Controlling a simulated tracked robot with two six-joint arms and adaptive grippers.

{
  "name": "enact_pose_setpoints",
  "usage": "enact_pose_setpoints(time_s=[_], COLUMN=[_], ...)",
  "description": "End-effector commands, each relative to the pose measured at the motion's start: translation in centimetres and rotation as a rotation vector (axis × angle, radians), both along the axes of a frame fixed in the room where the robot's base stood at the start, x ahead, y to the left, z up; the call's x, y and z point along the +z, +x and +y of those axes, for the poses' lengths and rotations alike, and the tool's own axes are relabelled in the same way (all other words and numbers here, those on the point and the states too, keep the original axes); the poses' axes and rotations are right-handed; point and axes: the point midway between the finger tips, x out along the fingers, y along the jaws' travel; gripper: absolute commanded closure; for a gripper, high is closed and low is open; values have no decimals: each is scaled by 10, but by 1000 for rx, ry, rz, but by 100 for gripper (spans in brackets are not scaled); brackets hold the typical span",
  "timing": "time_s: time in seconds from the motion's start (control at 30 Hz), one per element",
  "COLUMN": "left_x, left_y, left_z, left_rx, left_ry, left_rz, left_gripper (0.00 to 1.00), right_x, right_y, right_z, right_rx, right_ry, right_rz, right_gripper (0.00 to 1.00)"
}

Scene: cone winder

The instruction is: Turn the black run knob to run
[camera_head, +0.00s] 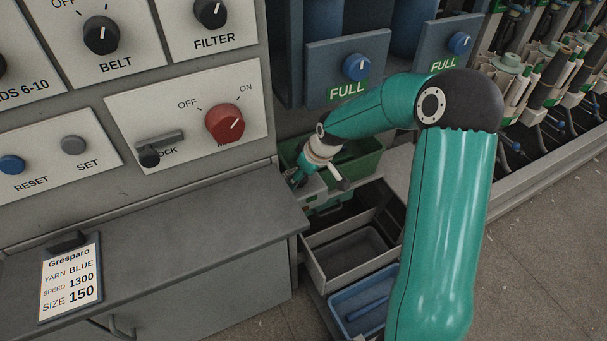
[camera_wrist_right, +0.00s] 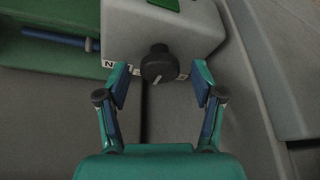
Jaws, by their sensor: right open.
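A black knob (camera_wrist_right: 158,63) sits on the front of a light grey box (camera_wrist_right: 190,30) in the right wrist view. It has a short white pointer mark at its lower edge. A white label strip behind it is mostly covered, so I cannot read its positions. My right gripper (camera_wrist_right: 160,79) is open, with one finger on each side of the knob and gaps between fingers and knob. In the head view my right gripper (camera_head: 298,174) is small and low beside the green bin, and the knob cannot be made out there. My left gripper is not in view.
A green bin (camera_head: 365,160) stands by the right gripper, above an open grey drawer (camera_head: 335,270) and a blue tray (camera_head: 350,325). The left panel carries black BELT (camera_head: 101,35) and FILTER (camera_head: 210,12) knobs and a red switch (camera_head: 224,123). A card (camera_head: 70,278) lies on the counter.

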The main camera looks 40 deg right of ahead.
Motion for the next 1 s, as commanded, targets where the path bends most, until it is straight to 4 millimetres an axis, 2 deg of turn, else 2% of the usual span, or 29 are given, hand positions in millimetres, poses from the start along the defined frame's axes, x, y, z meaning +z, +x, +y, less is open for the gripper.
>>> enact_pose_setpoints(time_s=[0.33,0.37,0.7,0.73,1.0], left_x=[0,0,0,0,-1], left_y=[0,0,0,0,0], left_z=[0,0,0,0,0], left_rx=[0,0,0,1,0], left_ry=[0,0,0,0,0], left_rz=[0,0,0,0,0], left_gripper=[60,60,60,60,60], right_x=[-4,-4,-3,-4,-3], right_y=[2,2,2,1,2], right_z=[0,0,1,-5,0], right_rx=[0,0,1,-4,-3], right_ry=[0,0,0,1,-2], right_rz=[-1,-1,-1,-1,-1], right_gripper=[33,36,92,91,92])
